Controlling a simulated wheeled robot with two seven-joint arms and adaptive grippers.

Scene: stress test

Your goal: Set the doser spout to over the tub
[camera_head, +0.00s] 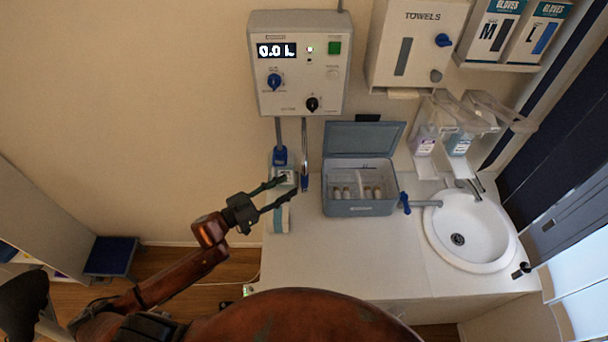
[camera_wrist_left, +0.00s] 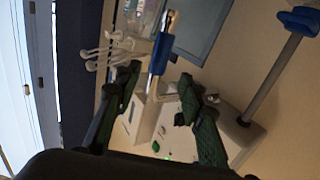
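The doser (camera_head: 298,65) is a pale wall box with a display reading 0.0 L and several knobs. In the left wrist view the spout's blue part (camera_wrist_left: 160,55) shows between the two parted fingers (camera_wrist_left: 158,92); contact cannot be told. My right gripper is not in view.
A second pipe (camera_head: 280,150) with a blue foot hangs left of the spout, above a small pale container. Right of the tub are a blue-handled pipe (camera_head: 405,203) and a white sink (camera_head: 470,235). Bottle dispensers (camera_head: 455,125) hang above. The front counter (camera_head: 340,255) is clear.

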